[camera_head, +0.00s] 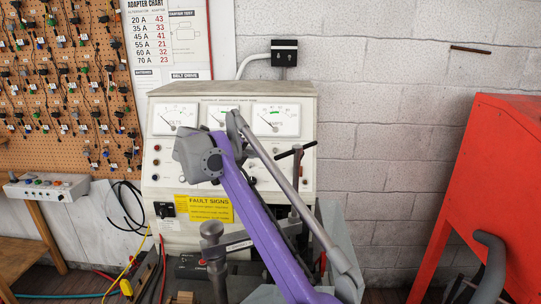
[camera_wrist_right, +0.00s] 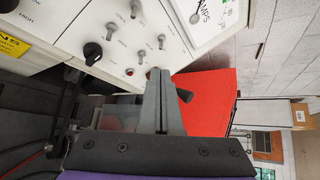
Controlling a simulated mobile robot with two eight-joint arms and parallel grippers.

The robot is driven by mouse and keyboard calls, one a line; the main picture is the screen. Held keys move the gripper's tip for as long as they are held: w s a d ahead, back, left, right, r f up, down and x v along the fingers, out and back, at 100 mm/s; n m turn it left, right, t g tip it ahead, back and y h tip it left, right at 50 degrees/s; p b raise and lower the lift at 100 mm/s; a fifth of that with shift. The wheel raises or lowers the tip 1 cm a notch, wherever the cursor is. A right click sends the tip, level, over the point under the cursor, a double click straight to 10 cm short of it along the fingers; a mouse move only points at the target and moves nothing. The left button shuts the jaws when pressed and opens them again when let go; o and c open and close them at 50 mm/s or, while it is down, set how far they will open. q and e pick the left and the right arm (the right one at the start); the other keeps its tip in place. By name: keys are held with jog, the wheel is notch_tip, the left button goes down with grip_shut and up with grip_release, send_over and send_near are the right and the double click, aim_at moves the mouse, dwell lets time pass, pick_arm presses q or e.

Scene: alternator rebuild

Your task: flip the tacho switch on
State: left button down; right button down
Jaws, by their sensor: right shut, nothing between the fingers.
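The cream test bench (camera_head: 165,165) carries the switch panel, largely hidden in the head view behind my purple right arm. In the right wrist view the panel (camera_wrist_right: 75,20) shows sideways, with several small metal toggle switches (camera_wrist_right: 143,57), (camera_wrist_right: 161,42), (camera_wrist_right: 137,8), (camera_wrist_right: 111,27). Their labels are too small to read, so I cannot tell which is the tacho switch. My right gripper (camera_wrist_right: 158,73) is shut and empty, its tips near the panel's edge, close to the lower toggles; whether they touch is unclear. My left gripper is not in view.
A black knob (camera_wrist_right: 93,53) and a red lamp (camera_wrist_right: 130,71) sit on the panel near the toggles. A black T-handle (camera_head: 296,151) sticks out at the bench's right. A red cabinet (camera_head: 500,170) stands right; brick wall (camera_head: 390,60) lies behind.

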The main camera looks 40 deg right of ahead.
aim_at(275, 152)
jog(key=x, duration=1)
jog(key=shift+a, duration=0.1)
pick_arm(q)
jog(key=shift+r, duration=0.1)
pick_arm(e)
jog(key=shift+r, duration=0.1)
jog(key=shift+r+p, duration=0.1)
jog(key=shift+p, duration=0.2)
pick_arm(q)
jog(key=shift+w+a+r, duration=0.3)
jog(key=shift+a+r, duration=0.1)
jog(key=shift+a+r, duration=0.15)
